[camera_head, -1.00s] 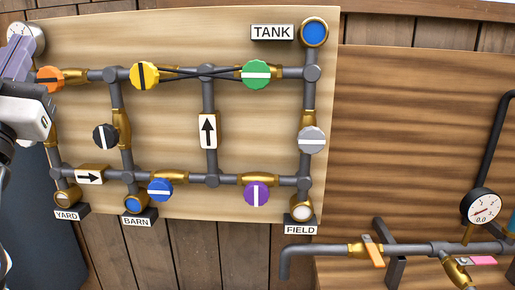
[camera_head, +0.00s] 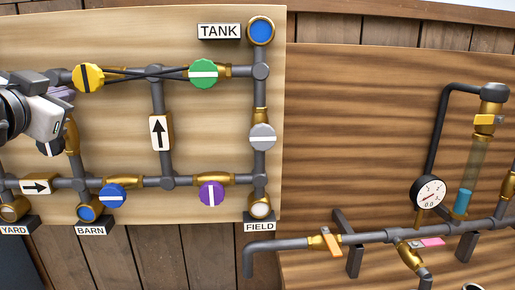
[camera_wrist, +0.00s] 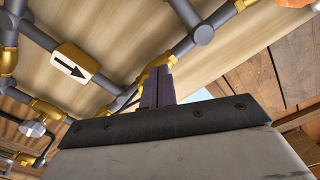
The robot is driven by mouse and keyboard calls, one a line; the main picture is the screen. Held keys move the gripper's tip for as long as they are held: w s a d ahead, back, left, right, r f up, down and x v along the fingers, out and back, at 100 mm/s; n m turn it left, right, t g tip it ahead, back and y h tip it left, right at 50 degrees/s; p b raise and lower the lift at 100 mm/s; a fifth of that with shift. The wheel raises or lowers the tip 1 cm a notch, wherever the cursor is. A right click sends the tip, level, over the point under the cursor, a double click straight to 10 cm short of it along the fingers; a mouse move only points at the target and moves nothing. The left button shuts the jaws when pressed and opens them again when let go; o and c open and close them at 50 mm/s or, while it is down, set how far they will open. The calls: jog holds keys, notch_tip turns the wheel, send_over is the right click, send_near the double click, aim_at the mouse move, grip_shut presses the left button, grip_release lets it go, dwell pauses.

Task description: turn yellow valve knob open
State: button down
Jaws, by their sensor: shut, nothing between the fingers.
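The round yellow valve knob (camera_head: 88,78) is at the upper left of the pipe board in the head view. Its dark bar stands nearly upright, across the level pipe. My gripper (camera_head: 62,92) is just left of and below the knob in the head view, in front of the board and partly over the black knob (camera_head: 52,147). I cannot tell how far it is from the board. In the wrist view the purple fingers (camera_wrist: 158,82) are together and empty. The yellow knob cannot be made out there.
A green knob (camera_head: 204,74) shares the upper pipe, with crossed dark rods between it and the yellow one. Blue (camera_head: 112,196), purple (camera_head: 211,194) and grey (camera_head: 262,137) knobs stick out nearby. A second panel with a gauge (camera_head: 428,194) is at right.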

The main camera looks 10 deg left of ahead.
jog(key=shift+w+a, duration=0.15)
jog(key=shift+w, duration=0.35)
jog(key=shift+d+r, duration=0.25)
dwell(0.4)
jog(key=shift+w+d+f, duration=0.15)
jog(key=shift+d+f, duration=0.05)
jog(key=shift+d, duration=0.05)
jog(key=shift+w+d+f, duration=0.2)
jog(key=shift+d+f, duration=0.25)
jog(key=shift+d, duration=0.65)
dwell(0.4)
jog(key=shift+f, duration=0.1)
